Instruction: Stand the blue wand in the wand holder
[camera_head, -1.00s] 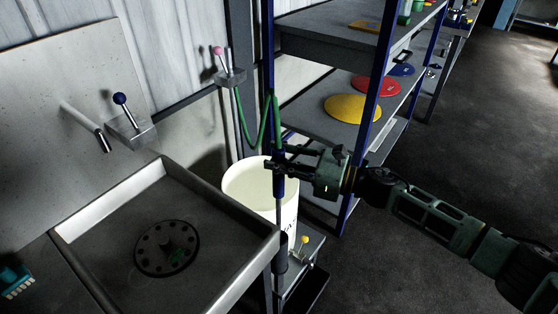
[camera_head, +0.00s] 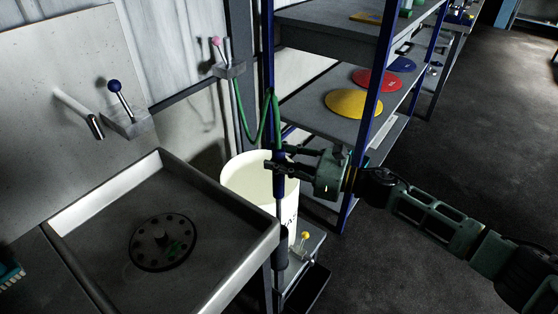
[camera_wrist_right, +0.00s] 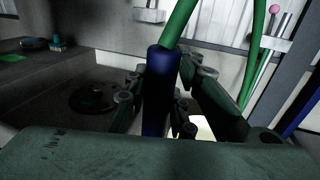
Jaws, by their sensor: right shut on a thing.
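The blue wand (camera_head: 279,186) stands upright beside the sink corner, with a green hose running up from its top. Its thin grey lower rod points down to a dark upright tube, apparently the wand holder (camera_head: 281,246); the rod's tip is not visible, and I cannot tell how deep it is inside. My right gripper (camera_head: 279,167) is shut on the blue handle. In the right wrist view, the blue wand (camera_wrist_right: 159,90) is upright between the fingers (camera_wrist_right: 158,100), with the green hose (camera_wrist_right: 180,22) at its top. My left gripper is not in view.
A steel sink (camera_head: 214,194) is left of the wand, and a white bucket (camera_head: 246,180) is close behind it. A shelf rack (camera_head: 340,128) with coloured discs stands behind my right gripper. A small yellow-knobbed valve (camera_head: 305,236) is low beside the holder. Open floor lies right.

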